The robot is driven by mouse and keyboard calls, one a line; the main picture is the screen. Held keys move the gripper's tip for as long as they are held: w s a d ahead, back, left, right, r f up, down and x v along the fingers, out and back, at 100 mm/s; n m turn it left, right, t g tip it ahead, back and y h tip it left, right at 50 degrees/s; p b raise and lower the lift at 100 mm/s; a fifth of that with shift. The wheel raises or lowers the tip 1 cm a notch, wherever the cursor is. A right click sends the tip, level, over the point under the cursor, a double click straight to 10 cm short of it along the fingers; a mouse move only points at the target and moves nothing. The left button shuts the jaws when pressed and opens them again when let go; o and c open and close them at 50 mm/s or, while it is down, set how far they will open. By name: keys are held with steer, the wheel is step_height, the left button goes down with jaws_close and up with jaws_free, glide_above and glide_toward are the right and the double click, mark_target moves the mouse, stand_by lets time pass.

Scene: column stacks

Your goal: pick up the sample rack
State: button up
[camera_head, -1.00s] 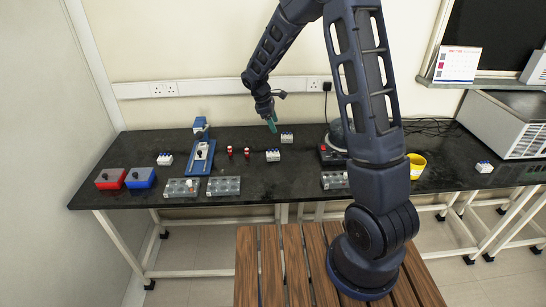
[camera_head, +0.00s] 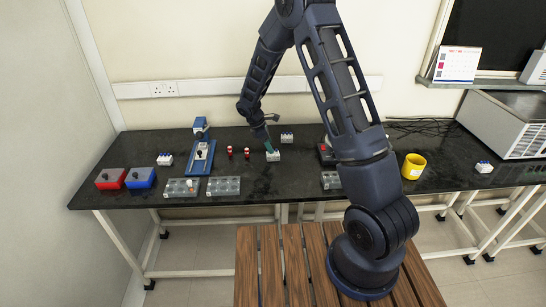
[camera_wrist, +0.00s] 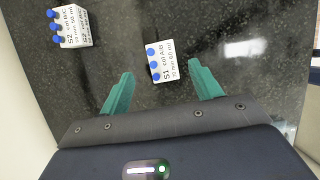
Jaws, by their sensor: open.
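A small white sample rack (camera_head: 274,157) with blue caps stands on the dark bench. In the wrist view the same rack (camera_wrist: 163,68) shows a label starting "S1". My gripper (camera_head: 269,147) is just over it, with teal fingers pointing down. In the wrist view my gripper (camera_wrist: 161,77) is open, with the rack in line with the gap between the fingers. Nothing is visibly held, and I cannot tell the exact height left. A similar rack labelled "S2" (camera_wrist: 74,28) stands apart at the upper left, and in the head view that rack (camera_head: 287,138) is behind.
More white racks stand at the left (camera_head: 165,159) and far right (camera_head: 484,167). Red-capped items (camera_head: 238,153) and a blue stand (camera_head: 199,160) are left of my gripper. A yellow cup (camera_head: 413,166) is at the right.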

steer(key=x, duration=0.5)
steer(key=shift+s, duration=0.15)
steer(key=c, duration=1.1)
step_height(320, 180, up, 20)
